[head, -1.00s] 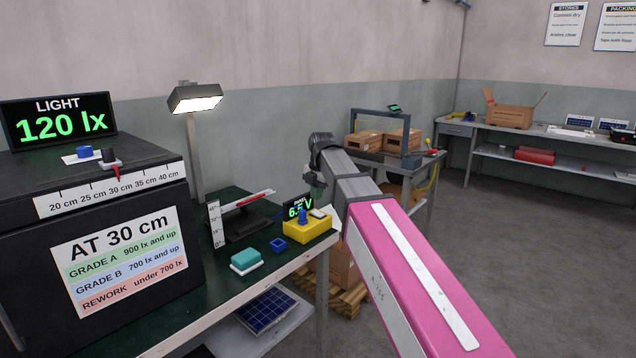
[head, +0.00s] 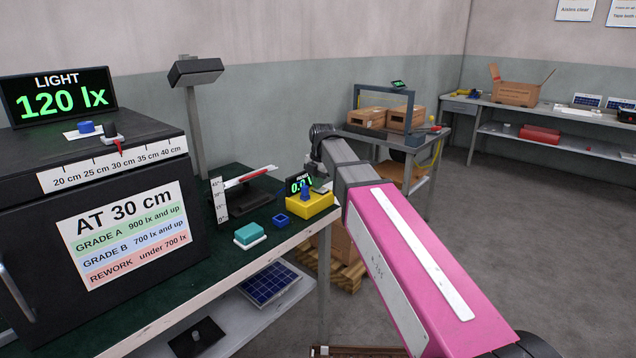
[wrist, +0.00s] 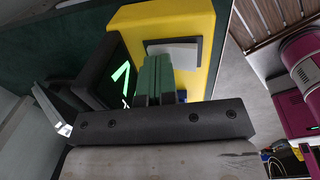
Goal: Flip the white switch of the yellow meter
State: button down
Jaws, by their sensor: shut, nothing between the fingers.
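The yellow meter (head: 312,207) stands near the right end of the green bench. Its dark display (head: 298,184) shows green digits that seem to begin with 0, partly hidden. A blue knob (head: 305,193) stands on the meter. In the wrist view, the white switch (wrist: 180,54) is a pale plate on a dark base on the yellow meter body (wrist: 205,15). My gripper (wrist: 156,62) is shut and empty, its green fingers at the switch's near edge; I cannot tell whether they touch it. In the head view the fingers are mostly hidden behind my wrist.
The lamp (head: 196,70) is dark on its post. A teal block (head: 249,232) and a small blue square ring (head: 280,218) lie left of the meter. The black light box (head: 95,165) fills the left. Open floor lies right of the bench.

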jog(key=shift+s+d, duration=0.15)
jog(key=shift+d, duration=0.05)
jog(key=shift+s+d+r, duration=0.1)
jog(key=shift+s+d, duration=0.3)
jog(key=shift+d, duration=0.05)
jog(key=shift+r, duration=0.1)
